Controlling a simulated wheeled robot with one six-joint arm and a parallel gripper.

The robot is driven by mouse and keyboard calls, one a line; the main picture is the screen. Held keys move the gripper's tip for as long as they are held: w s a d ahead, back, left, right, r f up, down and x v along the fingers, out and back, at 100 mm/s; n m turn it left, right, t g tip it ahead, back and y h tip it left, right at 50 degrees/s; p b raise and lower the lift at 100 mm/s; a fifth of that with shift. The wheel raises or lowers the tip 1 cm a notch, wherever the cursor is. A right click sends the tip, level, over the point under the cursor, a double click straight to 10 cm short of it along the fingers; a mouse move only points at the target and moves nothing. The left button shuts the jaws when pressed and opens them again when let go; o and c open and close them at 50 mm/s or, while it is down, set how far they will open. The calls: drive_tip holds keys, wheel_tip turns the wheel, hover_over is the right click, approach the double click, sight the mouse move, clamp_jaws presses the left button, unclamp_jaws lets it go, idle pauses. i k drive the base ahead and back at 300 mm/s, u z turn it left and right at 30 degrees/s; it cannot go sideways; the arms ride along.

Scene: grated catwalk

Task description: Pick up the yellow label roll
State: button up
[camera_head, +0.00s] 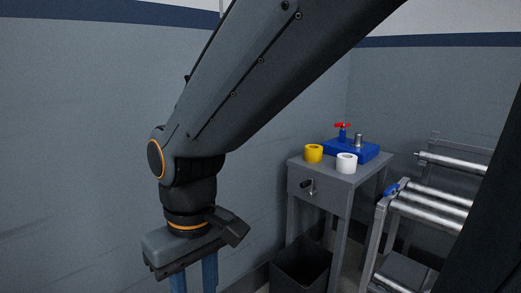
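The yellow label roll (313,153) stands upright on the left part of a grey table top (350,178). A white roll (346,163) stands close to its right, nearer the table's front edge. My gripper (194,281) is at the lower left of the picture, to the left of the table and well apart from the roll. Its two blue fingers point down with a gap between them, and nothing shows in the gap. The fingertips are cut off by the bottom edge of the picture.
A blue block (367,149) with a red valve handle (342,126) sits behind the rolls. A dark bin (300,268) stands below the table. A roller conveyor (435,205) is to the right. A grey wall (70,150) runs behind my arm.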

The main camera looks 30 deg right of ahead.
sight(314, 152)
drive_tip(key=z, duration=0.2)
drive_tip(key=i, duration=0.7)
drive_tip(key=z, duration=1)
drive_tip(key=i, duration=0.6)
drive_tip(key=z, duration=0.65)
